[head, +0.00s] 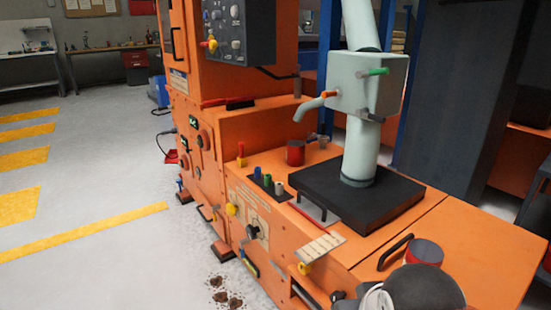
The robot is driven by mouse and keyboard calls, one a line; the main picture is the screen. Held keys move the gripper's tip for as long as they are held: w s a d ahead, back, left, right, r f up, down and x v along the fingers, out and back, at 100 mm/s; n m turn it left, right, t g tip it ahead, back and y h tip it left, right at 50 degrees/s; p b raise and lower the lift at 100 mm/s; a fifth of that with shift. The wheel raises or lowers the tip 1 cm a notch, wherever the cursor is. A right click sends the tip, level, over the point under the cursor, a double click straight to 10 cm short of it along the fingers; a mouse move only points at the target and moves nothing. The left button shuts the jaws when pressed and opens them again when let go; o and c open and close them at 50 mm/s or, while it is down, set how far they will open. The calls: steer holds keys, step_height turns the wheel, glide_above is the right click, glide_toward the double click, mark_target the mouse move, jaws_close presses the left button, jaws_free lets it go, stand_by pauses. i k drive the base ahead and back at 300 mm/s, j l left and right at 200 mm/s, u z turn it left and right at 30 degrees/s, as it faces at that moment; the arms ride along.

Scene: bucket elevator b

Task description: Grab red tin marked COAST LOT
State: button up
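A small red tin (295,154) with a dark top stands upright on the orange machine's ledge, behind the black square plate and near the bent spout. A second red, can-like thing (427,251) with a dark grey top shows at the lower right of the machine top, partly hidden by a rounded grey and white part in front. No lettering can be read on either, so I cannot tell which is marked COAST LOT. My gripper's fingers do not show in the head view.
The orange machine (250,132) fills the middle. A pale green pipe (360,150) rises from a black plate (318,190); its spout (312,105) points left. Small coloured jars (267,180) and a black handle (396,251) are nearby.

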mark_target(295, 149)
steer(key=u, duration=0.6)
steer(key=j+u, duration=0.5)
steer(key=i+j+u, duration=0.1)
steer(key=j+u, duration=0.35)
steer(key=i+j+u, duration=0.35)
steer(key=i+j, duration=0.7)
steer(key=i+z, duration=0.45)
steer(key=i+j+z, duration=0.2)
steer(key=i+z, duration=0.25)
steer(key=i+l+z, duration=0.2)
steer(key=z, duration=0.2)
steer(key=i+l+z, duration=0.1)
steer(key=i+z, duration=0.2)
steer(key=z, duration=0.15)
steer(key=i+z, duration=0.25)
steer(key=z, duration=0.15)
steer(key=i+z, duration=0.25)
steer(key=z, duration=0.2)
steer(key=i+j+z, duration=0.2)
steer(key=z, duration=0.2)
steer(key=i+j+z, duration=0.25)
steer(key=z, duration=0.2)
steer(key=i+z, duration=0.3)
steer(key=z, duration=0.15)
steer(key=i+z, duration=0.4)
steer(key=i+j+z, duration=0.15)
steer(key=z, duration=0.3)
steer(key=i+j+z, duration=0.25)
steer(key=z, duration=0.2)
